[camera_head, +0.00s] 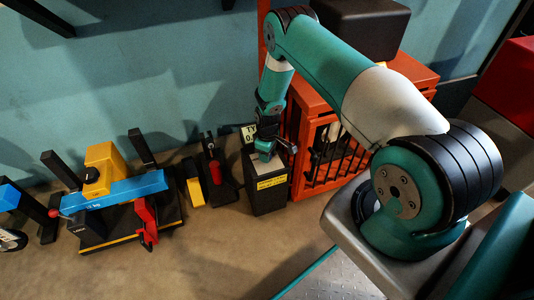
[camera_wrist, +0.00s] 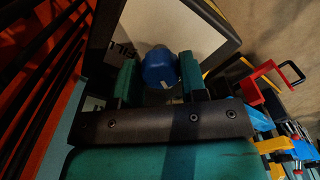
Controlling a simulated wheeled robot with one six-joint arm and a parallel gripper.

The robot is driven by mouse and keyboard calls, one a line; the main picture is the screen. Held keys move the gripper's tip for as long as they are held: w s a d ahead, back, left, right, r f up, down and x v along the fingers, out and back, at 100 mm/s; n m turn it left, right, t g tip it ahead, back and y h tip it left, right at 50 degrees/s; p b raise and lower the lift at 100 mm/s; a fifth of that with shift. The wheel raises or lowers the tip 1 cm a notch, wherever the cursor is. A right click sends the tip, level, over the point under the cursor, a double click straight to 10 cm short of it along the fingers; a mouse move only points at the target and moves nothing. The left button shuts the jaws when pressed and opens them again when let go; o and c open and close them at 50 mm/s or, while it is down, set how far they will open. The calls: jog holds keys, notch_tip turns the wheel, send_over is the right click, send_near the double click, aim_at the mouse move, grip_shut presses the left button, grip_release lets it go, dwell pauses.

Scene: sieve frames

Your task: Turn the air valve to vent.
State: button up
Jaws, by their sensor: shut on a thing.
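A dark box (camera_head: 268,192) with a yellow label stands on the floor beside the orange cage, and my gripper (camera_head: 265,150) is down at its top. In the wrist view a round blue knob (camera_wrist: 160,66) sits on a pale plate with a dark rim (camera_wrist: 228,38); I take it for the air valve's handle. My gripper (camera_wrist: 159,80) has one green finger on each side of the knob and is shut on it.
The orange barred cage (camera_head: 313,150) stands close right of the box. To the left are a black stand with a red part (camera_head: 215,168) and a blue-and-yellow machine (camera_head: 125,187). The floor in front (camera_head: 215,250) is clear.

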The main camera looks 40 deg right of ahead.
jog(key=shift+w+n, duration=0.1)
jog(key=shift+n, duration=0.2)
dwell(0.4)
jog(key=o, duration=0.9)
jog(key=shift+r, duration=0.1)
notch_tip(320, 180, up, 17)
jog(key=p, duration=0.4)
jog(key=shift+r, duration=0.15)
